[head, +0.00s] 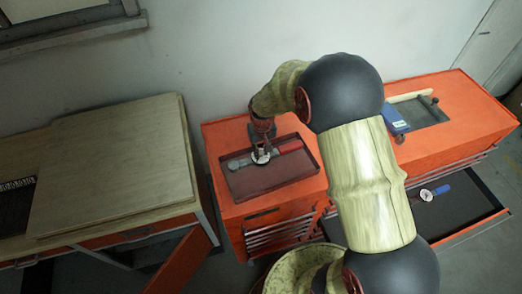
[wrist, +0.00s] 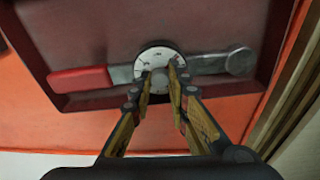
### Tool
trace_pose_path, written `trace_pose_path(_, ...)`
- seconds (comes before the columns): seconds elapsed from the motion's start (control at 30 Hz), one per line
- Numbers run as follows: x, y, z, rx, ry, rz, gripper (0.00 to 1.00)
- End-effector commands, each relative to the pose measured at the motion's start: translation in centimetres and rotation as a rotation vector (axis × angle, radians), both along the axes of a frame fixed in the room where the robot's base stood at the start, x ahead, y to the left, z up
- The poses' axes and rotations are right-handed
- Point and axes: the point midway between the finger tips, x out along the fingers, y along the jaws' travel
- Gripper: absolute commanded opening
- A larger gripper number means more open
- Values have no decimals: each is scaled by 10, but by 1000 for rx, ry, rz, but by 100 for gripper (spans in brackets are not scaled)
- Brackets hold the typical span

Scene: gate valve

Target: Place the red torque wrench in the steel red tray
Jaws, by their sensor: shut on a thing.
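The red torque wrench (wrist: 80,79) has a red handle, a grey metal shaft and a round white dial. In the wrist view it lies across the picture, handle to the left, within the outline of the dark red tray (wrist: 110,28). In the head view, the wrench (head: 290,146) shows over the tray (head: 270,182), which sits on an orange cabinet. My gripper (wrist: 160,84) is shut on the wrench at its dial; it also shows in the head view (head: 262,152). I cannot tell whether the wrench touches the tray floor.
A wooden-topped bench (head: 110,165) stands at the left, with a gap before the cabinet. An open drawer (head: 460,210) at the right holds a blue-handled tool with a dial (head: 428,194). A blue object (head: 395,120) stands on the right cabinet top. The wall is close behind.

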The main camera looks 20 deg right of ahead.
Motion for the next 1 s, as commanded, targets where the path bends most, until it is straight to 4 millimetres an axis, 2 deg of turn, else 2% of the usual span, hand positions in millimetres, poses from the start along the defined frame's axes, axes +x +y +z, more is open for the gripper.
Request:
trace_pose_path(0.23,2,0,2,0,-5,0,0)
trace_pose_path(0.27,0,0,0,0,0,0,19)
trace_pose_path(0.57,0,0,0,0,0,0,35)
trace_pose_path(0.87,0,0,2,0,-1,0,35)
trace_pose_path(1.0,0,0,15,0,-4,0,35)
